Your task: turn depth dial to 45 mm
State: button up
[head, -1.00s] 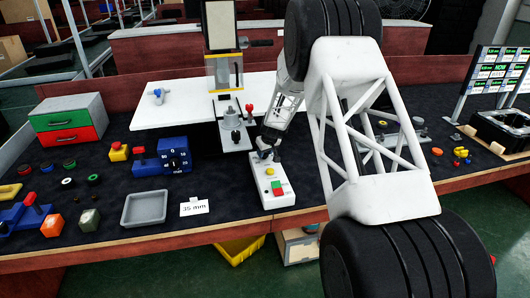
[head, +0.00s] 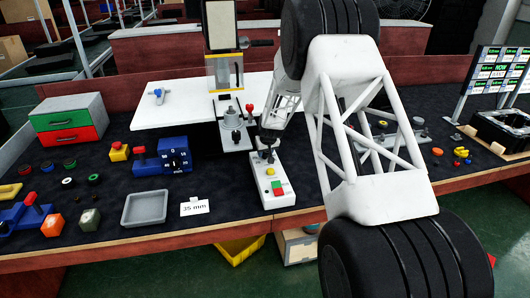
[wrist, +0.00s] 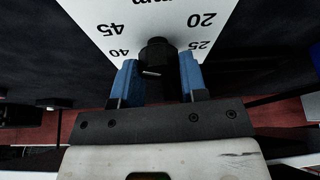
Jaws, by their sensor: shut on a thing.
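The depth dial is a black knob (wrist: 157,56) on a white panel (wrist: 105,22) in the wrist view. Upside-down numbers 45 and 40 show left of the knob, 20 and 25 right of it, with "mm" at the top edge. A small pale mark shows on the knob's lower side; I cannot read its setting. My gripper (wrist: 158,75) is shut on the knob, one blue finger on each side. In the head view my gripper (head: 268,150) is at the far end of the white control box (head: 266,175), and the dial is mostly hidden there.
A card (head: 195,207) reading "35 mm" stands left of the box, beside a grey tray (head: 145,207). Red and green buttons (head: 277,188) sit on the box's near end. A machine with a red-knobbed lever (head: 249,109) stands close behind. A blue dial unit (head: 176,154) is further left.

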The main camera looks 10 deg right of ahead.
jog(key=o, duration=0.9)
jog(key=shift+r, duration=0.15)
jog(key=shift+v, duration=3.75)
jog(key=shift+s+r, duration=0.1)
